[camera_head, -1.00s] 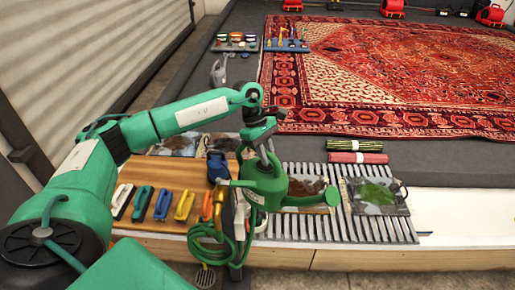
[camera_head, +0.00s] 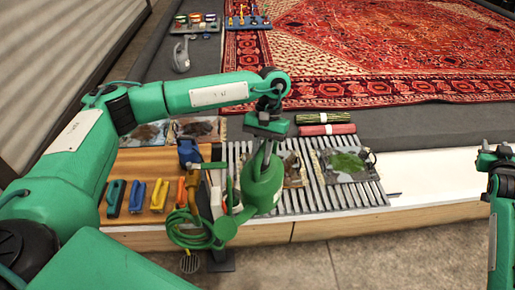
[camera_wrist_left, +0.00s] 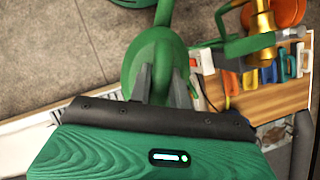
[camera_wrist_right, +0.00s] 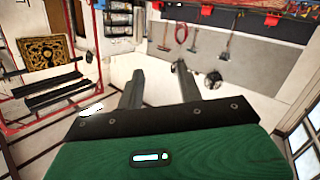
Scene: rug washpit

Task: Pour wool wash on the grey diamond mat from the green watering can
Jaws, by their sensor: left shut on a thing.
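My left gripper (camera_head: 265,150) is shut on the green watering can (camera_head: 262,188) and holds it up over the front edge of the bench. In the left wrist view, the can (camera_wrist_left: 150,55) sits between the fingers. Its round rose (camera_head: 225,228) points toward the front left. Small patterned mats lie behind: a grey one with a green patch (camera_head: 347,165) on the slatted rack, one partly hidden by the can (camera_head: 293,165), and two at the back left (camera_head: 152,133). I cannot tell which has the grey diamond. My right gripper (camera_wrist_right: 160,90) is open and empty.
Several coloured brushes (camera_head: 137,196) lie on the wooden board (camera_head: 165,160). A green hose coil (camera_head: 188,230) hangs at the front edge. Two rolled rugs (camera_head: 327,129) lie behind the slatted rack (camera_head: 365,197). The white surface at right (camera_head: 430,172) is clear.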

